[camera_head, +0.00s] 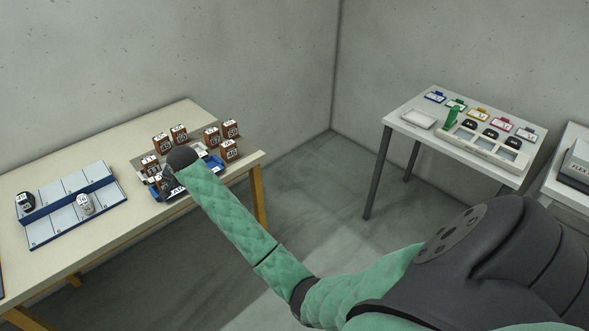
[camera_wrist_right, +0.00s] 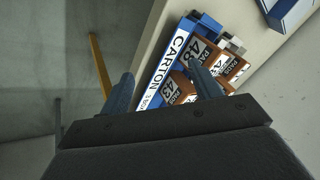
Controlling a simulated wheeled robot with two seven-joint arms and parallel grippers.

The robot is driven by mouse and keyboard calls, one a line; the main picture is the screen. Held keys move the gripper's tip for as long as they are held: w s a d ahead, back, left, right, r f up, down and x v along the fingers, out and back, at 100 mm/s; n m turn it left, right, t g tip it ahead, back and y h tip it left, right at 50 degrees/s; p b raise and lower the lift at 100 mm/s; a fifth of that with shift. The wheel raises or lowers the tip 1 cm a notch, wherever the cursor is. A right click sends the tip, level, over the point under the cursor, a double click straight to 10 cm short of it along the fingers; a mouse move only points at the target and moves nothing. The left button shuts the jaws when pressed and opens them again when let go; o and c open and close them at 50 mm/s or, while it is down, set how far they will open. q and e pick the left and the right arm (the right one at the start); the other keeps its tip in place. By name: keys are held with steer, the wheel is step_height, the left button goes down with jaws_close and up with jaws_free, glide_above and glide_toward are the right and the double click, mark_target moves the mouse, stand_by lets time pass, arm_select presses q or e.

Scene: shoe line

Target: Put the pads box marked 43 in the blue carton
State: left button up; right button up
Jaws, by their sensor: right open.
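The blue carton (camera_head: 214,164) stands on the left table, largely hidden by my right arm in the head view. In the right wrist view its blue wall (camera_wrist_right: 165,64) carries a white CARTON label. A brown pads box marked 43 (camera_wrist_right: 177,88) shows there close beside that wall; I cannot tell whether it is inside the carton. A box marked 48 (camera_wrist_right: 200,50) is just above it. My right gripper (camera_wrist_right: 163,88) is open, its fingers apart, one overlapping the boxes in the picture and one left of the carton. My left gripper is out of view.
Several brown numbered boxes (camera_head: 229,150) stand around the carton. A blue-edged rack (camera_head: 60,215) with two small labelled items lies left on the table (camera_head: 40,176). A white table (camera_head: 400,122) with coloured tags and a tray stands at the right. Floor between the tables is clear.

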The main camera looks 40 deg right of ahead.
steer(key=s+a+f+n, duration=0.1)
steer(key=s+f+n, duration=0.2)
steer(key=s+f, duration=0.75)
steer(key=s+a+f+n+g, duration=0.15)
steer(key=s+f, duration=0.55)
steer(key=f, duration=0.7)
steer(key=s+f+n, duration=0.3)
steer(key=s+f, duration=0.6)
steer(key=f, duration=0.3)
steer(key=s+f+n+g, duration=0.1)
steer(key=s+f, duration=0.6)
steer(key=s, duration=0.3)
steer(key=s+f+n, duration=0.2)
steer(key=s+f, duration=0.5)
steer(key=s, duration=0.4)
steer(key=s+f+n+g, duration=0.1)
steer(key=s+f, duration=0.7)
steer(key=s, duration=0.2)
steer(key=shift+s+d+n+g, duration=0.25)
steer(key=shift+s+n+g, duration=0.1)
steer(key=shift+s, duration=0.05)
